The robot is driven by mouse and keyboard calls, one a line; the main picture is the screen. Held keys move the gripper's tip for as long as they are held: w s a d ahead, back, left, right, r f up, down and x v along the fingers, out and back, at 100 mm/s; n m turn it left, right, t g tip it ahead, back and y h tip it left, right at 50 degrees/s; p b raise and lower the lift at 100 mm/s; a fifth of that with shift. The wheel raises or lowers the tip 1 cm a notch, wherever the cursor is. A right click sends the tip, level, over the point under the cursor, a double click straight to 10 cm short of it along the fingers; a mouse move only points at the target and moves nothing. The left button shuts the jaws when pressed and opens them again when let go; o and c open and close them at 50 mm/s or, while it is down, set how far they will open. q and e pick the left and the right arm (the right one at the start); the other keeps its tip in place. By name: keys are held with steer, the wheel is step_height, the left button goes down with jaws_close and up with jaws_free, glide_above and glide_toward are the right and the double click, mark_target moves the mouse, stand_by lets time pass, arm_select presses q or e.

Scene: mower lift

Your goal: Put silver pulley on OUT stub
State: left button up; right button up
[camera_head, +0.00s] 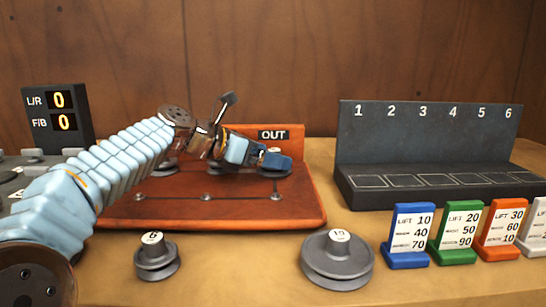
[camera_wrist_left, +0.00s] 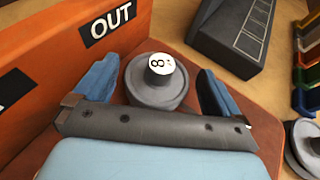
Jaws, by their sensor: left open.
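A grey pulley marked 8 (camera_wrist_left: 158,92) sits on the orange-red board (camera_head: 215,212) just under the OUT sign (camera_wrist_left: 107,22). Whether a stub passes through it is hidden. In the head view the OUT sign (camera_head: 273,135) is at the board's right back, and the pulley is mostly covered by my left gripper (camera_head: 268,160). In the left wrist view my left gripper (camera_wrist_left: 156,84) is open, with one blue finger on each side of the pulley and visible gaps. Two more grey pulleys, one marked 6 (camera_head: 156,262) and one marked 10 (camera_head: 337,266), lie on the table in front. My right gripper is not in view.
A dark rack with slots numbered 1 to 6 (camera_head: 425,140) stands at the right. Blue (camera_head: 409,238), green (camera_head: 457,235) and orange (camera_head: 502,231) LIFT cards stand before it. A display reading zeros (camera_head: 58,112) is at the left. Small pegs (camera_head: 206,197) line the board's front.

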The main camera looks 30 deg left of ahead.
arm_select(q)
steer(key=v, duration=1)
steer(key=shift+r+p, duration=0.1)
steer(key=shift+p, duration=0.25)
